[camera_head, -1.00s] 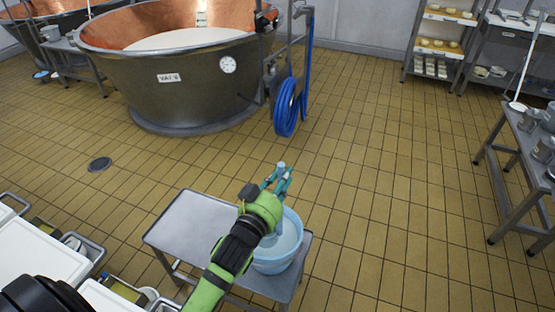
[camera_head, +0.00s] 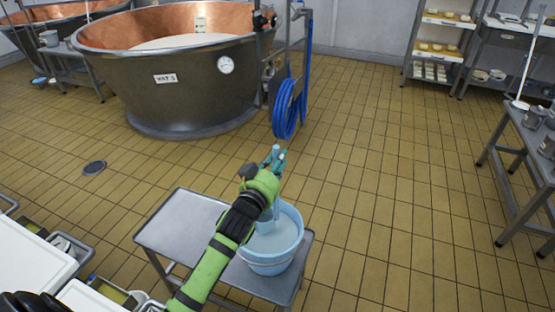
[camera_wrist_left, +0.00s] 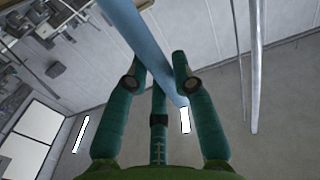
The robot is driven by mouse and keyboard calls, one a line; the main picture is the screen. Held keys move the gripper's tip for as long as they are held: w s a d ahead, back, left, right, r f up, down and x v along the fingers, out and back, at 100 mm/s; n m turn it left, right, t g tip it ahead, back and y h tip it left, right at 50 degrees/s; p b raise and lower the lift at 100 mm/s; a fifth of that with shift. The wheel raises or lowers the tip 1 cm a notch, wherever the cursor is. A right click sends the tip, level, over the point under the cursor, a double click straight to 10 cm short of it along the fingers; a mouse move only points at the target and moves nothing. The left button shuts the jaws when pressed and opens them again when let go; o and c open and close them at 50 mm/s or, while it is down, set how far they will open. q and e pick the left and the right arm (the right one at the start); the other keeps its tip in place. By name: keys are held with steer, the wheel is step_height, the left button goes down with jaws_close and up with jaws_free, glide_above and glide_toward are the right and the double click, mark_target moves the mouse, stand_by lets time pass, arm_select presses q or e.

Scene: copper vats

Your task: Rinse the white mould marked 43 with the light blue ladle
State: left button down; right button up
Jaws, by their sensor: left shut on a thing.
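My left gripper (camera_head: 276,160) is shut on the light blue ladle, with its teal fingers around the upright handle (camera_head: 276,149). In the left wrist view the handle (camera_wrist_left: 150,50) runs slanting between the fingers (camera_wrist_left: 160,90). A light blue part of the ladle shows below my wrist, over the light blue bucket (camera_head: 270,268), which holds pale liquid. Whether the ladle's bowl touches the liquid is hard to tell. I cannot make out a white mould marked 43 in either view. My right gripper is not in view.
The bucket stands on the right end of a small steel table (camera_head: 185,228), whose left part is bare. White-topped trays (camera_head: 30,245) are at lower left. A copper vat (camera_head: 180,85) and a blue hose (camera_head: 288,108) stand behind. A grey bench (camera_head: 530,150) is at right.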

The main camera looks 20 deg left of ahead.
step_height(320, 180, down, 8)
steer(key=b, duration=0.7)
arm_select(q)
step_height(320, 180, down, 13)
steer(key=b, duration=0.1)
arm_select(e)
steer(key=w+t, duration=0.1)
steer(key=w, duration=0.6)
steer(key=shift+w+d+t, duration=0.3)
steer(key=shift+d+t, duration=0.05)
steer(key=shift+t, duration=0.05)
arm_select(q)
steer(key=shift+r, duration=0.1)
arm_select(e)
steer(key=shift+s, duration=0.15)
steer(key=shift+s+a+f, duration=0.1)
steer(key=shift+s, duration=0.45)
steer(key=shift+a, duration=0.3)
arm_select(q)
steer(key=shift+r, duration=0.2)
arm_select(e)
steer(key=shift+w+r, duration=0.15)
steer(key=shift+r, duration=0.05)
